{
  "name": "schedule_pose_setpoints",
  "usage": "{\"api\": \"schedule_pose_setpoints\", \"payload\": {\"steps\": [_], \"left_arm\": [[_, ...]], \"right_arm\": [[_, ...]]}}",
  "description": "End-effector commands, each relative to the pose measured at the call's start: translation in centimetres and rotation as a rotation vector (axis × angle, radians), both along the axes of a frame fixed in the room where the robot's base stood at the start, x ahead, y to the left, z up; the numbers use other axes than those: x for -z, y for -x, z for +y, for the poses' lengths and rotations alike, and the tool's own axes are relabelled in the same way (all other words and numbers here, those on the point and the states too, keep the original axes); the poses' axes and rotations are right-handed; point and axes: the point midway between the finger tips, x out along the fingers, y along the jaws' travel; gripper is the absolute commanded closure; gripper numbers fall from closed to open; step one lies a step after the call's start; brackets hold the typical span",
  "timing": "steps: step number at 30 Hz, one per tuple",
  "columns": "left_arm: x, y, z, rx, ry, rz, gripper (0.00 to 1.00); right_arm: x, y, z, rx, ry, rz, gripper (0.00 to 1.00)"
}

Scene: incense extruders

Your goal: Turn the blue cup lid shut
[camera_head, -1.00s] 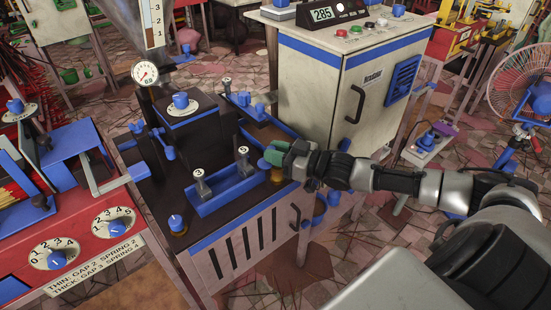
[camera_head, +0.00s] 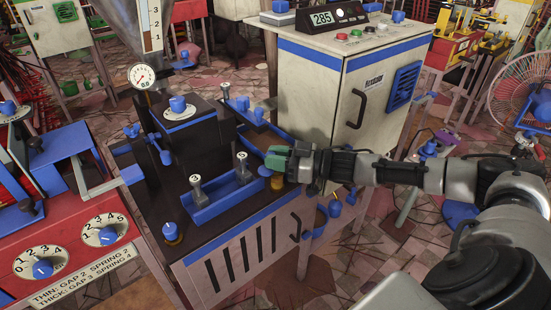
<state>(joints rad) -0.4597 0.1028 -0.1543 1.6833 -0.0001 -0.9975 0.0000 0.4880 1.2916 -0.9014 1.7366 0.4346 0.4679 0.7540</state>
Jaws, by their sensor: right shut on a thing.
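My right gripper (camera_head: 278,160) reaches in from the right over the front right corner of the black-topped machine. Its green fingers are shut on what appears to be the blue cup lid (camera_head: 264,171), which shows as a small blue edge beside them. The fingers hide most of the lid. A brass cup (camera_head: 277,184) shows just below the fingers. I cannot tell how the lid sits on the cup. My left gripper is not in view.
Another blue knob on a brass base (camera_head: 171,232) stands at the front left corner. A white cabinet (camera_head: 322,105) rises close behind. A red dial panel (camera_head: 75,245) is at left.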

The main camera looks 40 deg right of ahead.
Motion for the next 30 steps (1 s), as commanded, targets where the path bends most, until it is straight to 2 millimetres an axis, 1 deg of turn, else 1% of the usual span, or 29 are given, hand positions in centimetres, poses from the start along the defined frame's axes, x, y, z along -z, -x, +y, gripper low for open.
{"api": "schedule_pose_setpoints", "payload": {"steps": [11, 12, 16, 25, 30], "left_arm": [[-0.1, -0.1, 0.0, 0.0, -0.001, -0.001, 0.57], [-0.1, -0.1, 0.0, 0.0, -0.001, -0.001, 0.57], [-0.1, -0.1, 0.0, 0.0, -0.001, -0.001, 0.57], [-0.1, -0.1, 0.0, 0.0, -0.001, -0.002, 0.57], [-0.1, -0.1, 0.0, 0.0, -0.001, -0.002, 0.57]], "right_arm": [[-0.1, 0.0, 0.0, -0.001, -0.002, 0.001, 0.99], [-0.1, 0.0, 0.0, -0.001, -0.001, 0.0, 0.69], [0.0, 0.0, 0.0, -0.001, -0.001, 0.0, 0.5], [0.0, 0.1, -0.1, 0.0, 0.0, 0.0, 0.5], [0.1, 1.4, -1.3, 0.001, 0.001, 0.004, 0.5]]}}
